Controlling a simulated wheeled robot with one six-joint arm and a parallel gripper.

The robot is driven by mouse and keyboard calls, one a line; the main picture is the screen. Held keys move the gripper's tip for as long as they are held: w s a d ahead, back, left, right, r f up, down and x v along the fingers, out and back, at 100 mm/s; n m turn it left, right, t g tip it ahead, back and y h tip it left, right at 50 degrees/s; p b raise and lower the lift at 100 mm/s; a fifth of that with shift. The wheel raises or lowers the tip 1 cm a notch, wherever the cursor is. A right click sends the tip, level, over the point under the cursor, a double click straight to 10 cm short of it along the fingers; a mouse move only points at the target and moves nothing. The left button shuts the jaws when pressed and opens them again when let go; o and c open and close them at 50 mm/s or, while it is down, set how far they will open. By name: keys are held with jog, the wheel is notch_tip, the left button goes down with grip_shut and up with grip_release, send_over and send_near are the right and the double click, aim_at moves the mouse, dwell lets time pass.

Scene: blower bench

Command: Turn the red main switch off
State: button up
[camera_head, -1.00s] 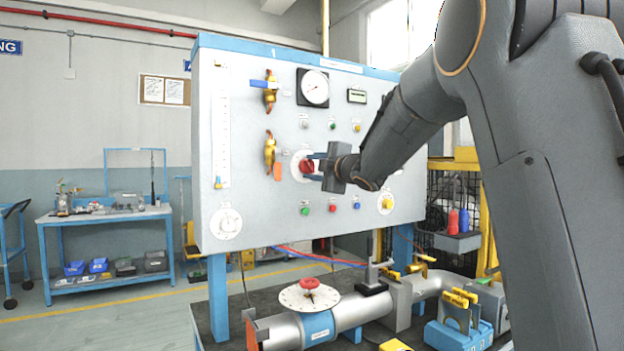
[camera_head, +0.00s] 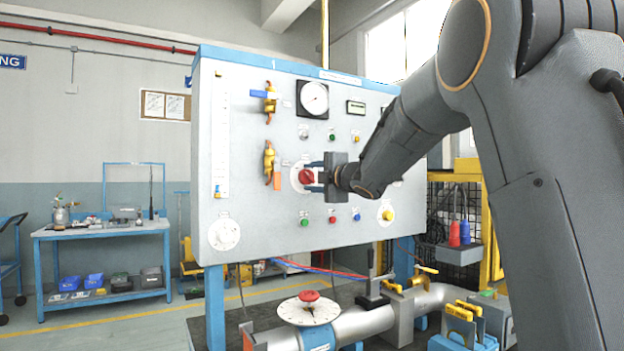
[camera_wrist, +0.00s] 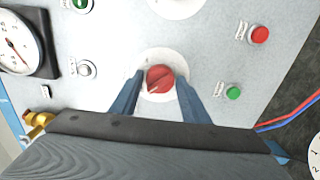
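The red main switch (camera_head: 306,176) is a round red knob on a white disc on the grey panel (camera_head: 240,120). In the wrist view the red knob (camera_wrist: 160,78) carries a small pale mark at its lower left edge. My gripper (camera_head: 314,177) is in front of the knob. In the wrist view the blue fingers of my gripper (camera_wrist: 160,92) stand apart on either side of the knob, with a visible gap on each side. The fingers look open and hold nothing. Whether the fingertips reach past the knob's face is hard to tell.
Around the switch sit a green button (camera_wrist: 233,93), a red button (camera_wrist: 259,34) and a gauge (camera_head: 314,98). Brass valves (camera_head: 269,160) stick out left of the switch. A pipe with a red-knobbed dial (camera_head: 309,308) lies below the panel.

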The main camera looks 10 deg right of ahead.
jog(key=shift+o, duration=1)
jog(key=v, duration=0.8)
jog(key=shift+b, duration=0.4)
jog(key=s+d+f+m+g+h+p, duration=0.3)
jog(key=s+f+m, duration=0.4)
jog(key=f, duration=0.6)
jog(key=s+f+m+g+h+p, duration=0.1)
jog(key=s+f+m+g+h, duration=0.45)
jog(key=f, duration=0.85)
jog(key=s+a+f+m+g+y, duration=0.1)
jog(key=s+a+f+m+g, duration=0.1)
jog(key=s, duration=0.7)
jog(key=s+a+f+m+g+y+p, duration=0.1)
jog(key=s+a+f+m+g, duration=0.1)
jog(key=s+f, duration=0.5)
jog(key=s+a+f+m+g+y+p, duration=0.1)
jog(key=s+f+m+g, duration=0.3)
jog(key=s, duration=0.9)
jog(key=shift+a+f+m+g, duration=0.4)
jog(key=shift+a+m, duration=0.1)
jog(key=shift+m, duration=0.25)
